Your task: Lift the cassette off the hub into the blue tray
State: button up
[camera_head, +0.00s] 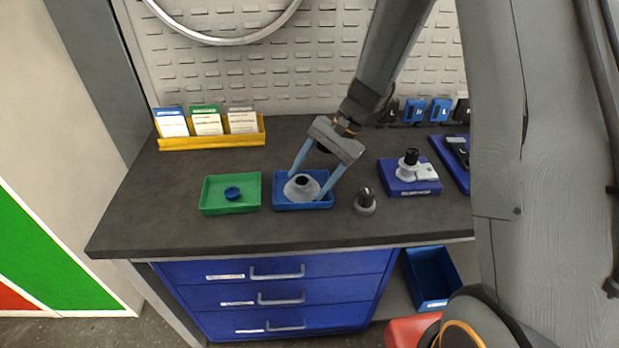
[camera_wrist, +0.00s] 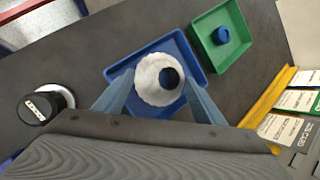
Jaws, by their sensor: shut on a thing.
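The cassette (camera_head: 301,189) is a pale grey, cone-like toothed piece with a dark hole in its top. It is at the blue tray (camera_head: 289,205) on the bench, within the tray's outline in both views. My gripper (camera_head: 314,189) is shut on the cassette, one finger on each side. In the wrist view the cassette (camera_wrist: 150,80) sits between the fingertips, over the blue tray (camera_wrist: 122,69). I cannot tell whether its underside touches the tray floor. The hub (camera_head: 365,202) appears to be the small grey and black piece standing right of the tray; it also shows in the wrist view (camera_wrist: 50,102).
A green tray (camera_head: 210,207) holding a blue round piece (camera_head: 232,193) stands close left of the blue tray. A blue block with a grey and black fixture (camera_head: 408,172) stands to the right. A yellow card rack (camera_head: 212,140) is at the back. The front left bench top is clear.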

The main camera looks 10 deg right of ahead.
jog(key=o, duration=1.6)
jog(key=shift+s+f, duration=0.1)
